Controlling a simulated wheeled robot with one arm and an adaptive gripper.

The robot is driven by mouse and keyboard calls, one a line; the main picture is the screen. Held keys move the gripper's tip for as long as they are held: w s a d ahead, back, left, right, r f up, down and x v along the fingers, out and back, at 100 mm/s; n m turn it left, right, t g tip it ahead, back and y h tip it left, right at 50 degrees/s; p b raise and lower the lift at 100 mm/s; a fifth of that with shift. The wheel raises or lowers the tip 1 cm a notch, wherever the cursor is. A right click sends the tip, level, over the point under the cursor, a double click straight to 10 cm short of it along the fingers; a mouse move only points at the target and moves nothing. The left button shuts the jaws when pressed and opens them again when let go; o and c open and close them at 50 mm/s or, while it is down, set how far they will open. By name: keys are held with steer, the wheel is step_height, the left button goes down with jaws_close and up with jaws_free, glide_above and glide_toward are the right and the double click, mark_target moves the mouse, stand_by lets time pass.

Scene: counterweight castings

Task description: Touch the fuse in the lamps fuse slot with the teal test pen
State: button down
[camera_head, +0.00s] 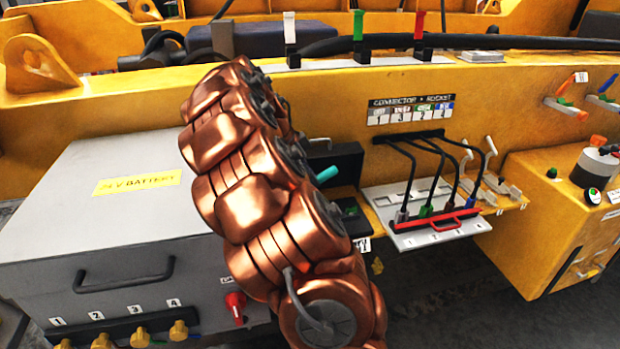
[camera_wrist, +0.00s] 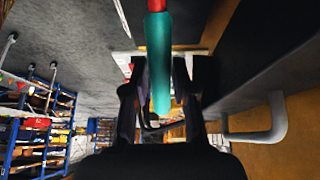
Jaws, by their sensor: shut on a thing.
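The teal test pen (camera_wrist: 159,65) stands between the two dark fingers of my gripper (camera_wrist: 160,85) in the wrist view, with a red end at the top of the picture. My gripper is shut on it. In the head view only a short teal piece of the pen (camera_head: 327,174) shows beside my copper arm, and my gripper is hidden behind that arm. A black box (camera_head: 343,163) stands just behind the teal piece. I cannot make out the fuse or the lamps fuse slot in either view. I cannot tell whether the pen touches anything.
A grey battery box (camera_head: 135,225) with a handle and yellow knobs stands at left. A white connector plate (camera_head: 425,238) with black cables and a red bar lies right of my arm. A yellow cabinet (camera_head: 550,220) stands at right. Red, green and white levers (camera_head: 419,25) line the rear ledge.

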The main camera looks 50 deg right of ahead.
steer(key=shift+f+b, duration=1.55)
steer(key=shift+f, duration=0.85)
steer(key=shift+f+b, duration=0.35)
steer(key=shift+f, duration=0.2)
steer(key=shift+f+b, duration=0.1)
steer(key=shift+b, duration=0.25)
stand_by(0.6)
steer(key=shift+s, duration=0.1)
stand_by(0.8)
